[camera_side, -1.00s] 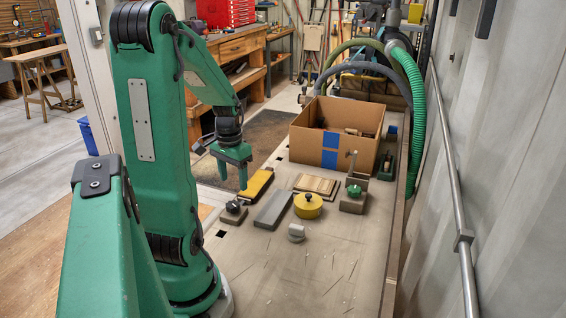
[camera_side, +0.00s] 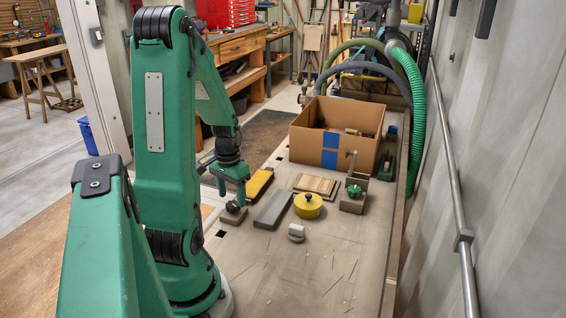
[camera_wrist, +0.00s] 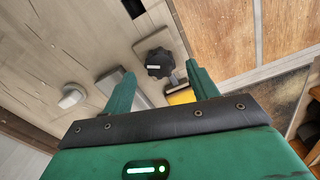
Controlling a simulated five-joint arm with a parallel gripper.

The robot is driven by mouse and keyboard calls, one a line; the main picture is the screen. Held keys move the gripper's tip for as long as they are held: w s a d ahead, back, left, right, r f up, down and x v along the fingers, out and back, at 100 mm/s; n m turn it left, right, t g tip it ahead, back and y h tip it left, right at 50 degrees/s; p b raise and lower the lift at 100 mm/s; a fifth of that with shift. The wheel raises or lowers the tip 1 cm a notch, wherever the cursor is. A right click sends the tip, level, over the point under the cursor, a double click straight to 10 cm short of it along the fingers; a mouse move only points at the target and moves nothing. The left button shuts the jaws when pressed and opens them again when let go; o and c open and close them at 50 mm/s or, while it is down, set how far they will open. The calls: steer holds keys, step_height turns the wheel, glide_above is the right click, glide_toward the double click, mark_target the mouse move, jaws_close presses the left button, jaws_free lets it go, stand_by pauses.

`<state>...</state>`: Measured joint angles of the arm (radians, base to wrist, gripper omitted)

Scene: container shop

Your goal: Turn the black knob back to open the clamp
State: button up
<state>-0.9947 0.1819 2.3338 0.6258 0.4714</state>
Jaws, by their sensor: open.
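The black knob (camera_side: 233,207) sits on a low grey-brown block (camera_side: 233,218) near the left edge of the bench. In the wrist view the knob (camera_wrist: 159,63) has a scalloped rim and a short white mark on top. My gripper (camera_side: 231,196) is just above the knob in the side view, fingers pointing down and partly covering it. In the wrist view my gripper (camera_wrist: 161,80) is open, with the knob between and beyond its two fingertips. I cannot tell whether either finger touches it. The clamp's jaws are not clear in either view.
To the right lie a yellow-black tool (camera_side: 259,183), a grey slab (camera_side: 273,209), a yellow round lid (camera_side: 307,208) and a small grey piece (camera_side: 296,233). A green knob (camera_side: 354,191) is further right. A cardboard box (camera_side: 310,150) stands behind. The bench front is clear.

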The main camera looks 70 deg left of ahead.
mark_target(233, 208)
steer(key=shift+f, duration=1.3)
steer(key=c, duration=1)
